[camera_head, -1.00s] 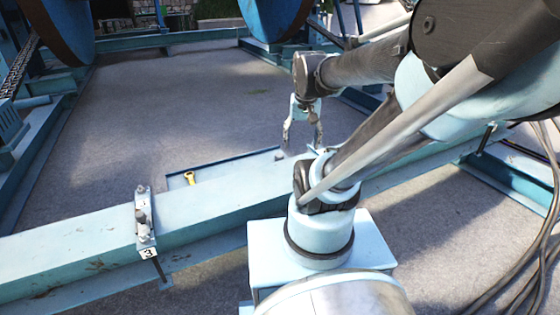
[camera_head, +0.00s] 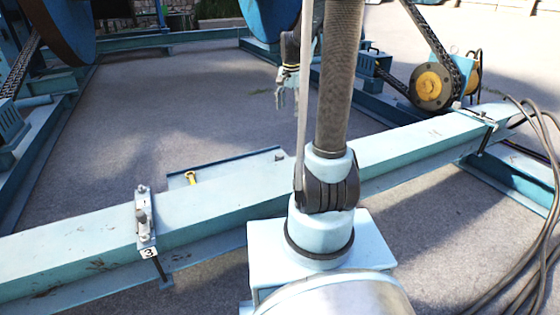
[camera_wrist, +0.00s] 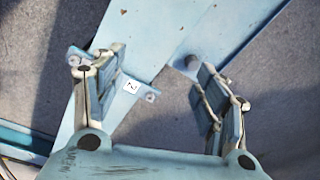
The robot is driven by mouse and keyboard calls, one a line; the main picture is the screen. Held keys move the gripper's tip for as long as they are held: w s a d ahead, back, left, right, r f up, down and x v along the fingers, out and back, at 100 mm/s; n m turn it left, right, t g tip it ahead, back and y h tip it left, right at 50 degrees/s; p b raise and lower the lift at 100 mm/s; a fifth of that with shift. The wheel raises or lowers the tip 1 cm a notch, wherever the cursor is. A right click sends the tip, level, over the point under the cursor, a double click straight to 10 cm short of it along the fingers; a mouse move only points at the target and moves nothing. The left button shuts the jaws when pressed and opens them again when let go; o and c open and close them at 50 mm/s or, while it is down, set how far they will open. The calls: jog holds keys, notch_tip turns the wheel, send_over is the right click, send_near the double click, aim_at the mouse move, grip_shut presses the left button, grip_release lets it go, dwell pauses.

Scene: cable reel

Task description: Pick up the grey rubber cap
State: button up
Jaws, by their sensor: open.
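The grey rubber cap looks like a small, dark grey round piece (camera_wrist: 192,62) near the edge of a light blue surface in the wrist view, close to my right finger. In the head view a small grey piece (camera_head: 279,156), likely the same cap, sits at the right end of a flat blue plate (camera_head: 233,166) behind the beam. My gripper (camera_head: 280,98) hangs above and beyond it in the head view. In the wrist view my gripper (camera_wrist: 140,68) is open, its fingers wide apart with nothing between them in grip.
A long blue beam (camera_head: 85,230) crosses the front. It carries a clamp (camera_head: 143,218) above a label 3. A label 2 (camera_wrist: 131,87) shows in the wrist view. Black cables (camera_head: 545,200) hang at right. Open paving (camera_head: 170,105) lies behind.

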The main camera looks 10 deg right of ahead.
jog(key=w+f+m, duration=0.2)
jog(key=w+f, duration=0.3)
jog(key=w, duration=0.2)
jog(key=w+f+m, duration=0.3)
jog(key=w+f, duration=0.2)
jog(key=w, duration=0.3)
jog(key=m+g, duration=0.1)
jog(key=m, duration=0.3)
send_over(281, 154)
jog(key=s, duration=0.1)
notch_tip(281, 154, down, 13)
notch_tip(281, 154, down, 12)
jog(key=shift+s+d+f, duration=0.1)
jog(key=shift+f, duration=0.1)
jog(key=shift+w+f, duration=0.2)
jog(key=shift+f, duration=1.15)
jog(key=shift+w+f, duration=0.15)
jog(key=shift+f, duration=1.15)
jog(key=c, duration=1.1)
